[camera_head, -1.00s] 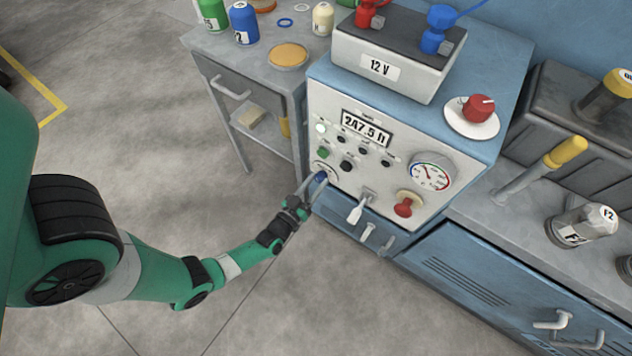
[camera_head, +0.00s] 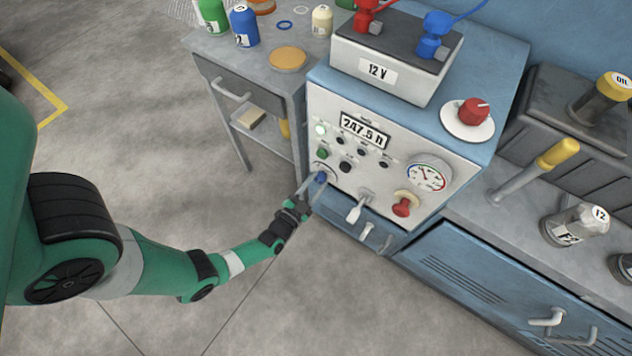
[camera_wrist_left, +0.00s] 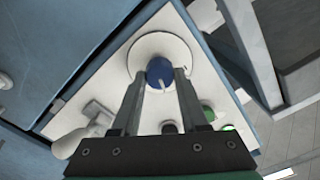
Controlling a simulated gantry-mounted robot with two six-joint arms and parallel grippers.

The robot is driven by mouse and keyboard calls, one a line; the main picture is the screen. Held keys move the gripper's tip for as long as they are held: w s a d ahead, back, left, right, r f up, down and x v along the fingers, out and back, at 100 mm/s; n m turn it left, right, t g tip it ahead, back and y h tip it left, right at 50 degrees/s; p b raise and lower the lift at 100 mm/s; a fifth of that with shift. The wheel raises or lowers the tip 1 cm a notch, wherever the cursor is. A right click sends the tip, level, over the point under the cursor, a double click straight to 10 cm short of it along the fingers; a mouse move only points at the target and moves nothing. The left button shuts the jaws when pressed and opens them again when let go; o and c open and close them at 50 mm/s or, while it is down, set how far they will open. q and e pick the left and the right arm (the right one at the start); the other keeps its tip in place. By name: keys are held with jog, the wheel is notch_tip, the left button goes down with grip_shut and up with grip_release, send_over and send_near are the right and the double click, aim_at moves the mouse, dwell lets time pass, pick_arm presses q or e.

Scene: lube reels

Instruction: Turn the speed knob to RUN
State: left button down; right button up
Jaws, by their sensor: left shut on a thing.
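The blue speed knob (camera_head: 320,178) sits on a round white dial (camera_head: 327,168) at the lower left of the white control panel (camera_head: 408,196). My left gripper (camera_head: 312,186) is at the knob, with its fingers on either side. In the left wrist view the knob (camera_wrist_left: 160,72) shows between the fingertips of my left gripper (camera_wrist_left: 160,82), with a pale pointer line on its face. The gripper is shut on the knob. The dial (camera_wrist_left: 150,45) shows no readable lettering. My right gripper is in neither view.
A grey side table (camera_head: 225,62) stands to the left. Open floor lies before the cabinet.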

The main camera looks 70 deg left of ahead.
pick_arm(q)
jog(key=shift+m, duration=1.1)
jog(key=shift+c, duration=2.2)
grip_release()
jog(key=shift+s+d, duration=0.1)
jog(key=p+v, duration=0.3)
jog(key=v, duration=0.8)
jog(key=shift+s, duration=0.2)
jog(key=shift+d, duration=0.1)
